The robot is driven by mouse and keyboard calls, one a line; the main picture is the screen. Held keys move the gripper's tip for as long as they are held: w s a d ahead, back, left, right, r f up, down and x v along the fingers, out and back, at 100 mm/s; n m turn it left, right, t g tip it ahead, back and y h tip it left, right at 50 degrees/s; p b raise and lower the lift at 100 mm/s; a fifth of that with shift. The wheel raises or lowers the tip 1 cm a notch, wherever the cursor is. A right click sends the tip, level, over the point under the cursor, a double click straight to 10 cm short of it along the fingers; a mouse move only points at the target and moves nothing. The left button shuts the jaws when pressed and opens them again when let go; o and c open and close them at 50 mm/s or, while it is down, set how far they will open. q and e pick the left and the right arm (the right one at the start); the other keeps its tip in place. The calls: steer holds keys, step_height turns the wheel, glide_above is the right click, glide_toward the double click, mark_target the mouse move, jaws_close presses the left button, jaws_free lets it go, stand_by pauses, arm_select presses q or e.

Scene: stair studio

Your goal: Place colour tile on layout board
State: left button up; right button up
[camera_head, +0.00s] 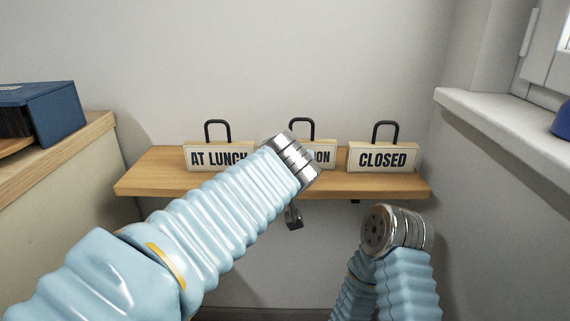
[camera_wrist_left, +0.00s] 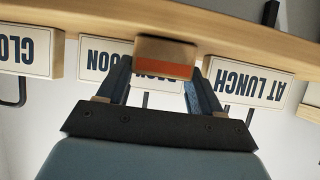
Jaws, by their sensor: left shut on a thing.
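In the left wrist view, my left gripper (camera_wrist_left: 160,85) is shut on a small wooden block with an orange-red band (camera_wrist_left: 165,67), which I take to be the colour tile. The block sits between the two dark blue fingertips, in front of a wooden shelf and a middle sign. I cannot tell whether it touches the shelf. In the head view, my left wrist hides that gripper's fingers and the block. My right arm ends in a metal wrist at the lower right, and its gripper is not visible. I see nothing clearly recognisable as a layout board.
A wooden shelf (camera_head: 150,183) carries an AT LUNCH sign (camera_head: 203,158), a partly hidden sign ending in OON (camera_head: 324,157) and a CLOSED sign (camera_head: 382,158), each with a black loop. A blue box (camera_head: 52,112) stands left. A white windowsill (camera_head: 500,115) juts out right.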

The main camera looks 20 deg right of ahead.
arm_select(q)
steer(key=shift+f, duration=0.15)
steer(key=o, duration=1.1)
